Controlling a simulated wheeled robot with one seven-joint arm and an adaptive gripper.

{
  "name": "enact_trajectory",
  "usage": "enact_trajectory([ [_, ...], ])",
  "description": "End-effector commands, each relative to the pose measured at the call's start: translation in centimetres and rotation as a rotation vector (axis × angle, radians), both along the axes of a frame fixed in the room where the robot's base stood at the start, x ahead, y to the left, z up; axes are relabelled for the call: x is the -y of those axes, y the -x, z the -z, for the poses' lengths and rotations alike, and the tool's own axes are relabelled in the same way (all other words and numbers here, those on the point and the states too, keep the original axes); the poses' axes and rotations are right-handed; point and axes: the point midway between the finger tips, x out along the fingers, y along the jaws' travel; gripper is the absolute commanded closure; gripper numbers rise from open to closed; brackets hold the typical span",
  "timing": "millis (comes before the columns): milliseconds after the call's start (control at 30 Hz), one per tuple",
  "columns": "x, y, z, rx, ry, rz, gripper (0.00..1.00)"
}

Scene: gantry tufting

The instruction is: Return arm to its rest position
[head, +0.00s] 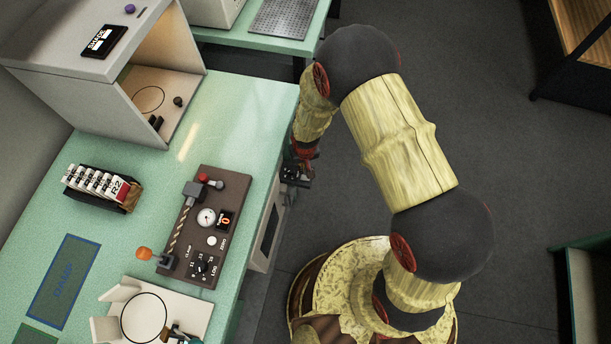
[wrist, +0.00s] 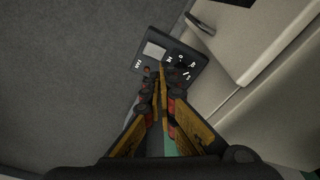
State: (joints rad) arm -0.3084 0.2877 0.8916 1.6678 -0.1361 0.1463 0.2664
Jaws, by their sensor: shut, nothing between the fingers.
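My gripper (head: 298,172) hangs beside the right edge of the green workbench (head: 255,105) in the head view, over the gap above the floor. In the wrist view my gripper (wrist: 160,88) points downward with its two yellow-sided fingers together at the tips. Nothing is held between them. My arm arches up from its base at the lower right and bends down to the bench edge. Part of the gripper is dark and small in the head view.
A brown gauge panel (head: 228,190), a rack of white labelled pieces (head: 135,195) and an open-fronted box (head: 110,75) are on the bench. A dark control panel (wrist: 150,50) beside pale cabinet fronts (wrist: 250,35) shows in the wrist view. Grey floor (head: 500,130) is clear at right.

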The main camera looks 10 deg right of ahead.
Motion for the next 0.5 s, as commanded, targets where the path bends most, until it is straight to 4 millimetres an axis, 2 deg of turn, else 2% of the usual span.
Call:
enact_trajectory([
  [500,0.15,0.35,0.16,-0.012,0.007,-0.013,1.0],
])
